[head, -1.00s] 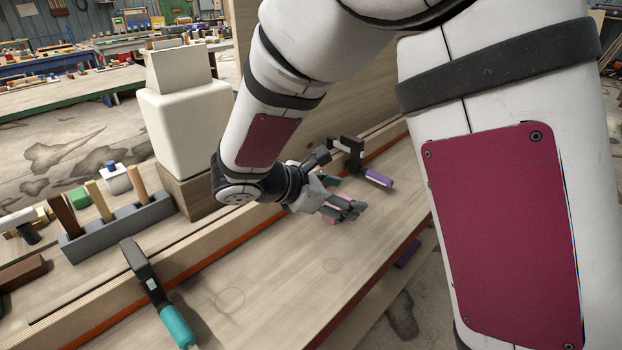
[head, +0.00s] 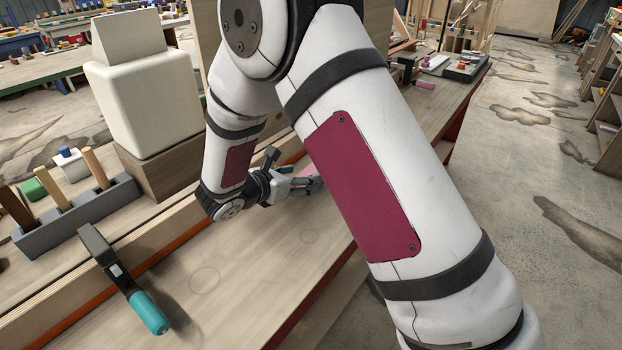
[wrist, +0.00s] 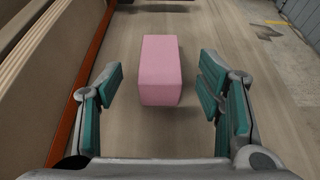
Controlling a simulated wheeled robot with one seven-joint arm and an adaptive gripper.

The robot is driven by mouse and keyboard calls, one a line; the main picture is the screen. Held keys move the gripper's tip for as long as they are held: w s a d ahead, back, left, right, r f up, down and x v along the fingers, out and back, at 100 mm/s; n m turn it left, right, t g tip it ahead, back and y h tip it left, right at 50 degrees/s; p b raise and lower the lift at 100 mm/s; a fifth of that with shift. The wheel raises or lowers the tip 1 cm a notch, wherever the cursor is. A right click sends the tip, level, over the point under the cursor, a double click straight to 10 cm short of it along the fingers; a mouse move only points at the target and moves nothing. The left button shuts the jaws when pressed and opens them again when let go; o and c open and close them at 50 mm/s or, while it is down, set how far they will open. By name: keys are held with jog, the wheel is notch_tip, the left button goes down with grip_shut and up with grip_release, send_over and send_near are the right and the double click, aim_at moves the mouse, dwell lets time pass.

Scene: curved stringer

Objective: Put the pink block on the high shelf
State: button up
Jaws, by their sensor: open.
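The pink block (wrist: 160,72) lies on the wooden bench top in the wrist view, a little ahead of my gripper and between the lines of its two fingers. My gripper (wrist: 162,112) is open and empty, with teal pads on both sides. The block's near end is about level with the fingertips, and I see no contact. In the head view my gripper (head: 308,186) is low over the bench, partly behind my arm. A bit of the pink block (head: 308,172) shows beside the fingers. I cannot identify the high shelf in these views.
A clamp with a teal handle (head: 148,312) lies on the near bench. A grey tool holder (head: 80,218) and a cream block-shaped object (head: 150,100) stand at the left. A wooden ledge with an orange strip (wrist: 92,90) runs along the block's left.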

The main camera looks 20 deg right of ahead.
jog(key=shift+x, duration=2.65)
jog(key=c, duration=1.4)
jog(key=shift+o, duration=0.2)
jog(key=shift+r, duration=0.1)
